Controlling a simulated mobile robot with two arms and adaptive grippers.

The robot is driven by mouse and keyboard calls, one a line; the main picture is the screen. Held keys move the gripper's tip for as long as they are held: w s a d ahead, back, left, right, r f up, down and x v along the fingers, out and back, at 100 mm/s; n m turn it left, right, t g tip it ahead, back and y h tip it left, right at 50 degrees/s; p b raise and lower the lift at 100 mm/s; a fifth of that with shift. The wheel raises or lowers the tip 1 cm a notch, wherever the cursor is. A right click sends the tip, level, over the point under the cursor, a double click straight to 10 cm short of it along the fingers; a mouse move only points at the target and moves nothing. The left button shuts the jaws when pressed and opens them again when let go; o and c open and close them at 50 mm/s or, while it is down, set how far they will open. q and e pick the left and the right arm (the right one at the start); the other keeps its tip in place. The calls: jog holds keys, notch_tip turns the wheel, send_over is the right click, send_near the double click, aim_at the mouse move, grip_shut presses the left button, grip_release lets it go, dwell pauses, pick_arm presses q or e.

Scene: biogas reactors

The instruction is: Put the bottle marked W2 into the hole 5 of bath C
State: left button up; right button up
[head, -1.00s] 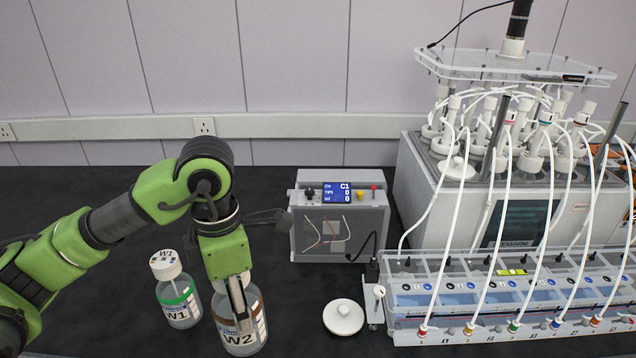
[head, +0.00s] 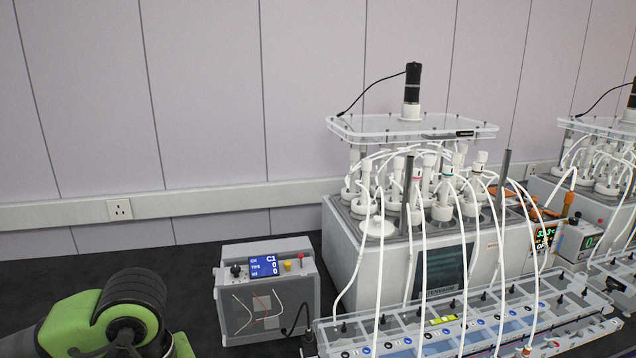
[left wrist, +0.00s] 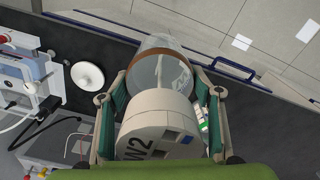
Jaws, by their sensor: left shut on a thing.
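The bottle marked W2 (left wrist: 158,122), with a white cap and a brown-ringed clear glass body, is in the left wrist view. My left gripper (left wrist: 160,84) is shut around it, one finger on each side. In the head view only part of my left arm shows at the bottom left; gripper and bottle are out of that frame. A grey water bath (head: 345,222) stands right of centre, with several white-capped bottles on top and a clear plate above. I cannot read its letter or hole numbers. My right gripper is in neither view.
A grey counter box (head: 266,290) with a blue screen reading C1 stands left of the bath. A long clear-topped tube rack (head: 400,345) lies in front, with white tubes running up. A second bath unit (head: 600,150) is at right. The wrist view shows a round white lid (left wrist: 87,76).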

pick_arm(q)
jog(key=m, duration=0.2)
jog(key=s+m, duration=0.1)
jog(key=m, duration=0.2)
jog(key=d+f+m, duration=0.1)
jog(key=m, duration=0.1)
jog(key=shift+s, duration=0.2)
jog(key=shift+f, duration=0.15)
